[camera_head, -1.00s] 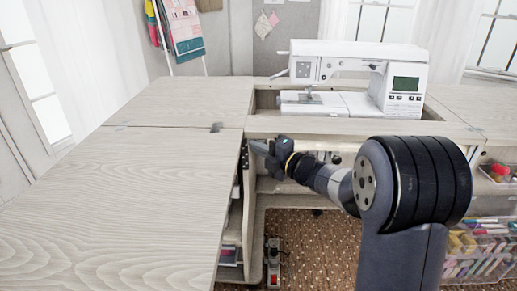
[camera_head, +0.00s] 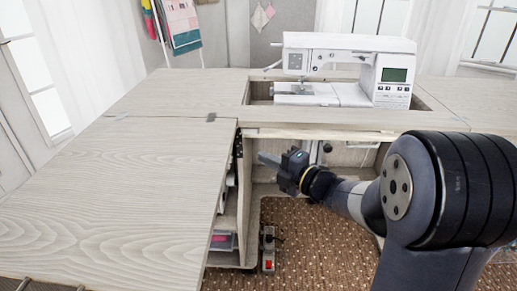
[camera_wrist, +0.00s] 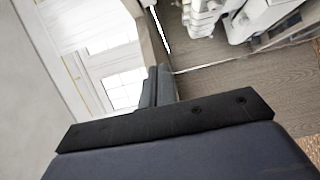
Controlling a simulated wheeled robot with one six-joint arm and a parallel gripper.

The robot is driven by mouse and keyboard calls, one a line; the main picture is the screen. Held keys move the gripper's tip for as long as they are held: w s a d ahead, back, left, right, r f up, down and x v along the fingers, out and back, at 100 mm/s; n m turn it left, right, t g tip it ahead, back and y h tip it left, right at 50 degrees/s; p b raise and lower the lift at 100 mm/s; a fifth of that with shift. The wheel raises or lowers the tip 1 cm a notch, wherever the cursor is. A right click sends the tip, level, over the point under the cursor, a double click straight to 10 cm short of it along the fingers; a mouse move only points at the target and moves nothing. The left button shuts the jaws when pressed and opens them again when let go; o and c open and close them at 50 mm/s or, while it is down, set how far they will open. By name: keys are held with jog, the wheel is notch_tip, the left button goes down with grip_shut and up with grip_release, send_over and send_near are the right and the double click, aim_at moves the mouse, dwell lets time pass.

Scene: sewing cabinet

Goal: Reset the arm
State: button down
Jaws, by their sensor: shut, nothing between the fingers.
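My gripper (camera_head: 268,158) is in front of the cabinet's open knee space, below the level of the tabletop. Its fingers point left, toward the inner side of the left cabinet section. In the wrist view the fingers (camera_wrist: 158,86) are together, with nothing held between them. My arm reaches in from the right of the head view.
The sewing machine (camera_head: 345,70) sits in the cabinet's recess at the back. A wide wooden leaf (camera_head: 110,190) fills the left side and is clear. Shelves with items (camera_head: 222,240) are under it.

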jog(key=shift+s+d, duration=0.3)
jog(key=shift+s, duration=0.15)
jog(key=shift+w, duration=0.1)
